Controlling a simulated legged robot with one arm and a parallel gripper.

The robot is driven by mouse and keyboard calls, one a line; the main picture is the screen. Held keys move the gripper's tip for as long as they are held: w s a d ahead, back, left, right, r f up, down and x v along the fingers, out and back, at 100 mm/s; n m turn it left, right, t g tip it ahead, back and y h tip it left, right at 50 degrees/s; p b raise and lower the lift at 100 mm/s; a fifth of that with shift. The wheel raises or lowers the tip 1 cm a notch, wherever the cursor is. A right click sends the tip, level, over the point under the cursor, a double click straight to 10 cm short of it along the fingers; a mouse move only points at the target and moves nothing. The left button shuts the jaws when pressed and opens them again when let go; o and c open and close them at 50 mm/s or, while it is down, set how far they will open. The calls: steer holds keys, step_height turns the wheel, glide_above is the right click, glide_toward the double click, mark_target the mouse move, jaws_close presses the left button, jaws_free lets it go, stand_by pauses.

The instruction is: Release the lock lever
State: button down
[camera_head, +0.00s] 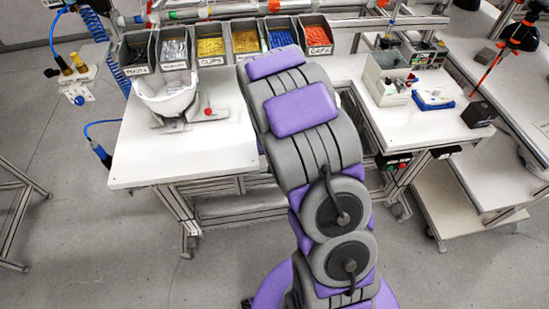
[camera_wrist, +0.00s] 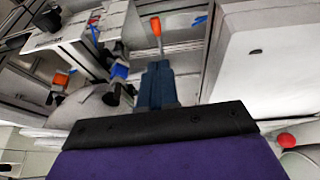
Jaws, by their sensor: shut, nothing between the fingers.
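A lever with a red ball knob (camera_head: 208,112) sits on a grey fixture base (camera_head: 222,115) on the white workbench, just right of a white helmet shell (camera_head: 166,98). The red knob also shows in the wrist view (camera_wrist: 287,140), low at the right edge, apart from my fingers. My gripper (camera_wrist: 157,68) shows in the wrist view with its dark blue fingers together and nothing between them. In the head view my arm hides the gripper. The lever's arm is too small to read its exact position.
Labelled bins (camera_head: 210,47) with small parts line the back of the workbench (camera_head: 150,150). A grey box (camera_head: 385,75) and a blue-edged tray (camera_head: 433,99) stand at the right. In the wrist view, a large white surface (camera_wrist: 265,65) fills the right, and an orange-tipped tool (camera_wrist: 156,28) shows beyond my fingers.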

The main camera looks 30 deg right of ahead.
steer(key=x, duration=0.4)
steer(key=b+x, duration=0.1)
steer(key=x, duration=0.4)
steer(key=b+x, duration=0.1)
steer(key=x, duration=0.3)
steer(key=shift+s+d+f, duration=0.15)
steer(key=shift+d+f, duration=0.1)
steer(key=shift+f, duration=0.2)
steer(key=shift+f, duration=0.1)
steer(key=shift+s+f+t+b, duration=0.25)
steer(key=shift+f+b, duration=0.25)
steer(key=shift+b, duration=0.5)
step_height(320, 180, down, 2)
steer(key=t+b, duration=0.1)
steer(key=b, duration=0.1)
steer(key=t+b, duration=0.1)
steer(key=shift+w+f+h+b, duration=0.1)
steer(key=shift+f+h+b, duration=0.15)
steer(key=shift+h+b, duration=0.15)
steer(key=shift+w+f, duration=0.15)
steer(key=shift+w+f+b, duration=0.2)
steer(key=shift+f+b, duration=0.1)
steer(key=shift+f, duration=0.55)
steer(key=shift+s, duration=0.15)
